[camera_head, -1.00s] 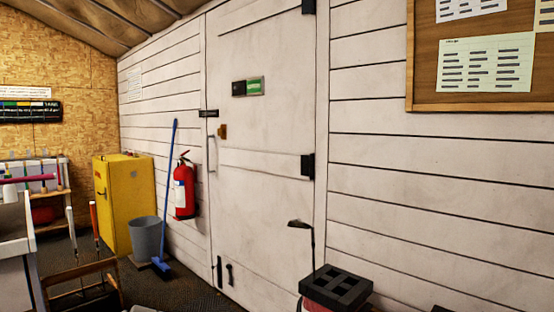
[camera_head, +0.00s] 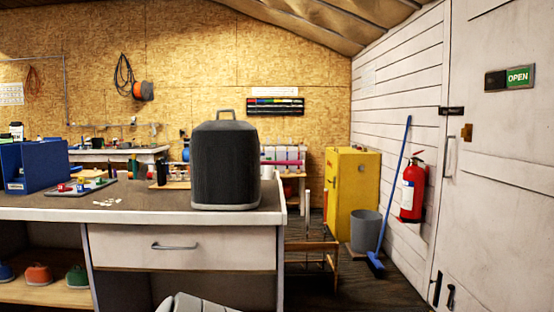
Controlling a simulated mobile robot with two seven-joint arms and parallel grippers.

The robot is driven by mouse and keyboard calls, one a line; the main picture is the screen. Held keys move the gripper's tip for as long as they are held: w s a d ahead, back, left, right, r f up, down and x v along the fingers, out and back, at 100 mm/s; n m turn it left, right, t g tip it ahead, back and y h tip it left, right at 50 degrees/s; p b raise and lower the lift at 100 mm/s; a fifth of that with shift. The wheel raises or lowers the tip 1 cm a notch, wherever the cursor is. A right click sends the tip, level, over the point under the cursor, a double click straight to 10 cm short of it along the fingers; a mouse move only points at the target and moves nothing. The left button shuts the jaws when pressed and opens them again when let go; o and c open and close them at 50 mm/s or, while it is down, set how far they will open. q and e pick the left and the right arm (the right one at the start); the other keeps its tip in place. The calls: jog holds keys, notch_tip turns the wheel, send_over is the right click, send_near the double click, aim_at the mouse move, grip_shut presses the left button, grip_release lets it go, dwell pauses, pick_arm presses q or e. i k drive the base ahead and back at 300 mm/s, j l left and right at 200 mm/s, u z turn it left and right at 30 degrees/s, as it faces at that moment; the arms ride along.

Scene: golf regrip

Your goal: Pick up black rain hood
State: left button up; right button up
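The black rain hood (camera_head: 226,165) appears to be the tall, rounded black shape with a loop handle on top and a grey rim at its base. It stands upright near the right end of the workbench (camera_head: 150,214), close to the front edge. Nothing touches it from above, and its front and top are in plain view. Neither of my grippers is in view.
A blue bin (camera_head: 34,168) and a tray of small parts (camera_head: 80,187) are on the bench's left. A drawer (camera_head: 180,247) is below the hood. Right of the bench are a yellow cabinet (camera_head: 350,185), bucket (camera_head: 364,230) and blue broom (camera_head: 390,200).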

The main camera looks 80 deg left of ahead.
aim_at(225, 154)
jog(key=u, duration=2.9)
